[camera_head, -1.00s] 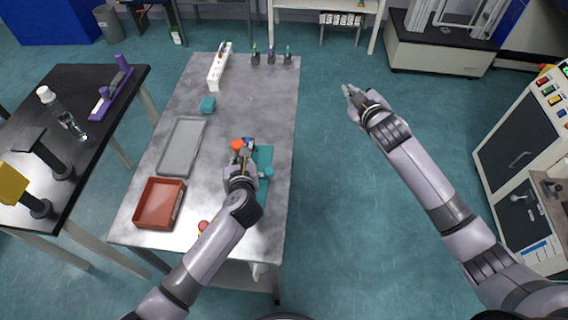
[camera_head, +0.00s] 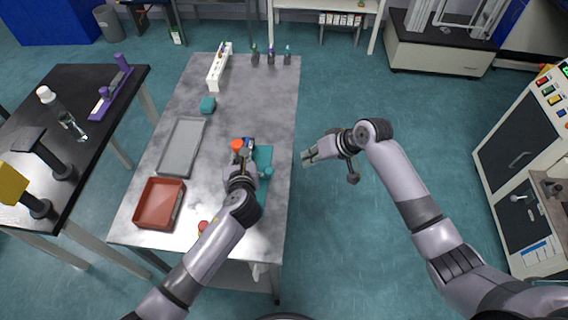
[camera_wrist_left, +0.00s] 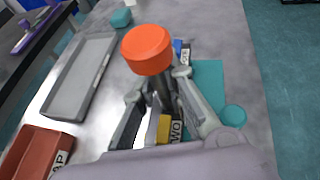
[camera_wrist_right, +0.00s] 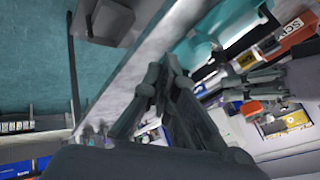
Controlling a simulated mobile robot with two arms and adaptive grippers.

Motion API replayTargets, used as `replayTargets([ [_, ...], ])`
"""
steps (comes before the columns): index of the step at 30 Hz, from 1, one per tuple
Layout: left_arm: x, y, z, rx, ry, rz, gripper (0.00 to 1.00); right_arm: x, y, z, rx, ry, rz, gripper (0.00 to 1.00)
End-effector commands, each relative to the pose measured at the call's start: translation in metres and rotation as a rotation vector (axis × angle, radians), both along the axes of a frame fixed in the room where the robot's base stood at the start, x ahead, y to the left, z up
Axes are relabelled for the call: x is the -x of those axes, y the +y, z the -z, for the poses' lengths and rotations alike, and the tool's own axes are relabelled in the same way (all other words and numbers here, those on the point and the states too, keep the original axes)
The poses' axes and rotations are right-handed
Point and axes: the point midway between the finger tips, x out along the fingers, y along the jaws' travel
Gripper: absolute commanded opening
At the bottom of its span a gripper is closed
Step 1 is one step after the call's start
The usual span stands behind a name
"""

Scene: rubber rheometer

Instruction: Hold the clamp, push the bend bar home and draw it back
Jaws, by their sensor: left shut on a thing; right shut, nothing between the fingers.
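The clamp shows an orange-red knob (camera_head: 238,145) on a dark post near the table's right edge; the knob is also large in the left wrist view (camera_wrist_left: 147,50). My left gripper (camera_head: 243,156) is shut on the clamp below the knob, and its fingers (camera_wrist_left: 163,95) hide part of the post. A teal base (camera_head: 263,155) lies beside it, with a teal round piece (camera_head: 267,172) at its right. I cannot tell which part is the bend bar. My right gripper (camera_head: 308,156) is shut and empty, apart from the clamp, just past the table's right edge.
A grey tray (camera_head: 181,148), a red bin (camera_head: 157,203) and a teal block (camera_head: 208,104) stand on the table's left side. A white rack (camera_head: 219,66) and small bottles (camera_head: 270,56) are at the back.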

Motion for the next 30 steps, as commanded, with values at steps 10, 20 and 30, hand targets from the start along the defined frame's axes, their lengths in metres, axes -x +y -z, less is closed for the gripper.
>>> replayTargets([
  [10,0.001,0.0,0.001,0.001,0.003,0.0,0.0,-0.02,0.036,0.05,-0.001,-0.003,-0.001,0.0],
  [20,0.001,0.0,0.001,0.0,0.003,0.0,0.0,-0.015,0.069,0.048,0.002,-0.004,0.0,0.0],
  [30,0.001,0.0,0.001,0.0,0.003,0.0,0.0,-0.015,0.071,0.048,0.002,-0.004,0.001,0.0],
])
